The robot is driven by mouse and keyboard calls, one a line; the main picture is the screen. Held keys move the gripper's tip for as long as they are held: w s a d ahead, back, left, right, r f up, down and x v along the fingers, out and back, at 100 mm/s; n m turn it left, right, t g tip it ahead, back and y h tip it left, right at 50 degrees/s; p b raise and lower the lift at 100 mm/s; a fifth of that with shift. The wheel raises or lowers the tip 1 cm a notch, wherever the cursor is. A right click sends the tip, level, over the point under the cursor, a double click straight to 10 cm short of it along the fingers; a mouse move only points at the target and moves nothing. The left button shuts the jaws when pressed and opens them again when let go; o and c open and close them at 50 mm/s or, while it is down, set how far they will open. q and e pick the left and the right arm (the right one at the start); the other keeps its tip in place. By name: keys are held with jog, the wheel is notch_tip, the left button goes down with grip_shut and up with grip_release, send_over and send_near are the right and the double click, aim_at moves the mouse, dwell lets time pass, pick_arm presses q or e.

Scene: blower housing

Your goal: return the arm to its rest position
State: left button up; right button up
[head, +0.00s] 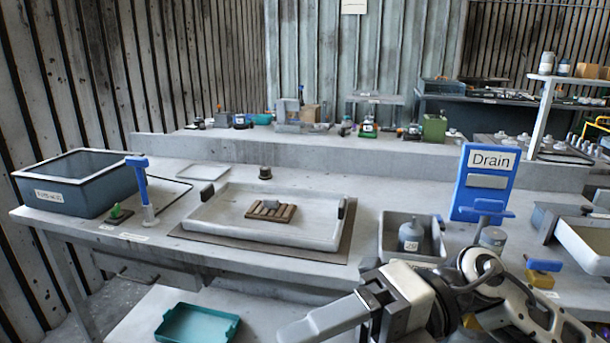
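My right arm comes in at the lower right, in front of the table's near edge. Its gripper (322,318) points left, with pale grey finger surfaces showing side-on. I cannot make out a gap between the fingers, and I see nothing held in them. The gripper is apart from the white tray (215,222) behind it. My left arm and gripper are not in view.
A wooden slatted rack (262,211) lies in the white tray. A grey bin (386,240) holding a grey bottle (410,236) stands close behind my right arm. A blue Drain sign (484,184) stands right. A teal tray (198,324) sits low in front.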

jog(key=w+d+m+t+y, duration=0.1)
jog(key=w+m+t+y, duration=0.65)
jog(key=m+t, duration=0.9)
jog(key=w+d+f+m+t+h, duration=0.4)
jog(key=d+f+m+t+h, duration=0.2)
jog(key=f+m+t+h, duration=0.6)
jog(key=s+d+f+m+g+h, duration=0.3)
jog(key=s+f+m+g+h, duration=0.1)
jog(key=f, duration=0.6)
jog(key=s+d+f+m+g+h, duration=0.3)
jog(key=s+f+m+g, duration=0.3)
jog(key=f, duration=0.4)
jog(key=shift+s+f+m+g+h, duration=0.35)
jog(key=shift+s+f+g+h, duration=0.1)
jog(key=shift+s+h, duration=0.15)
jog(key=shift+d, duration=0.1)
